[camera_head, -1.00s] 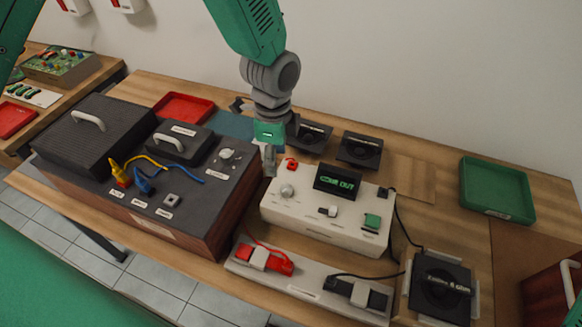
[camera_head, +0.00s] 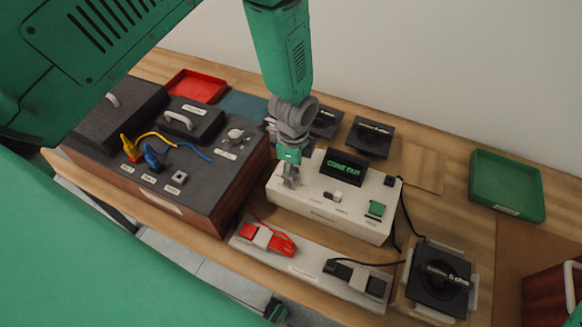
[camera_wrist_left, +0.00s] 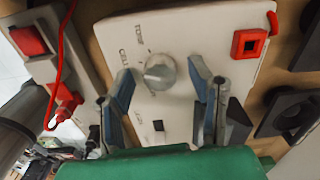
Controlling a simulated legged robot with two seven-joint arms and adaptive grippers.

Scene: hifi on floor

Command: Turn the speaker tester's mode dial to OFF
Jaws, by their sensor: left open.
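The speaker tester (camera_head: 325,211) is a white box with a dark screen (camera_head: 343,166) showing green text, on the wooden table in the head view. Its mode dial (camera_wrist_left: 160,72), a round silver knob, shows in the wrist view with small printed labels beside it. I cannot tell which label it points at. My left gripper (camera_head: 289,182) is over the tester's left part and hides the dial in the head view. In the wrist view its two fingers (camera_wrist_left: 163,85) are open, one on each side of the dial. I cannot tell whether they touch it. My right gripper is not in view.
A dark-topped wooden hifi box (camera_head: 205,195) with plugs and a knob stands left of the tester. A strip with red and black clips (camera_head: 310,268) lies in front. Speakers (camera_head: 370,138) stand behind, another (camera_head: 440,280) at right. A green tray (camera_head: 507,185) lies far right.

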